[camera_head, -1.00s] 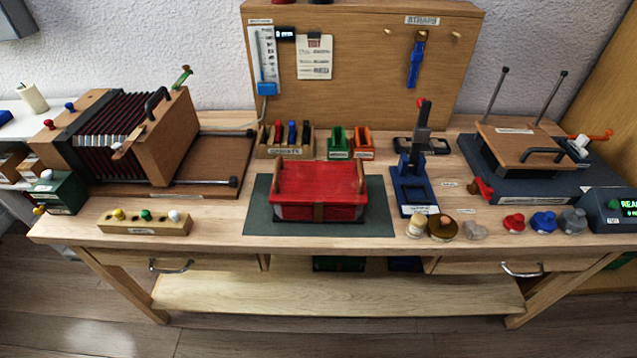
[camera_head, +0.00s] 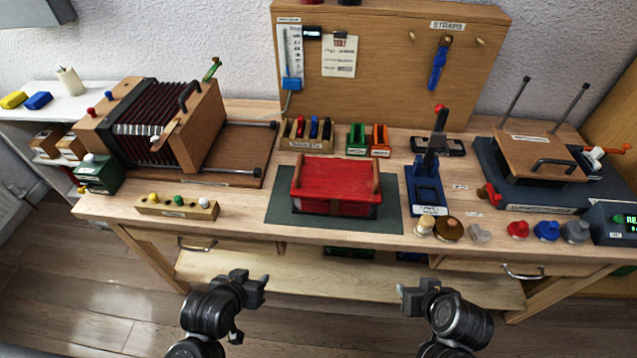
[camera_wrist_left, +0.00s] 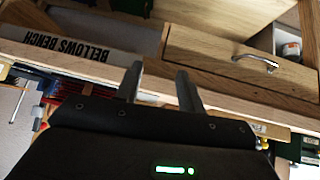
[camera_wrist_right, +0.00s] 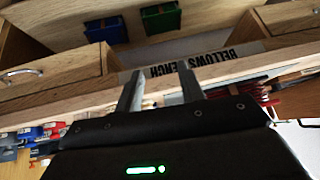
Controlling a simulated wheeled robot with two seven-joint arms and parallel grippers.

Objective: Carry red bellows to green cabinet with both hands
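The red bellows (camera_head: 335,186) is a box with a red top and wooden end pieces. It sits on a dark green mat (camera_head: 390,222) at the front middle of the bench. My left gripper (camera_head: 262,284) and right gripper (camera_head: 405,292) are in front of the bench, left and right of the bellows and apart from it. Both are empty; the wrist views show the left fingers (camera_wrist_left: 159,70) and right fingers (camera_wrist_right: 160,70) spread. No large green cabinet shows; a small dark green box (camera_head: 98,176) stands at the bench's left end.
A large wooden bellows instrument (camera_head: 160,125) stands at the back left, behind a wooden block with coloured knobs (camera_head: 177,207). A blue stand (camera_head: 426,190) is right of the mat. A wooden press (camera_head: 540,160) is at the right. A white side shelf (camera_head: 85,92) stands at the left.

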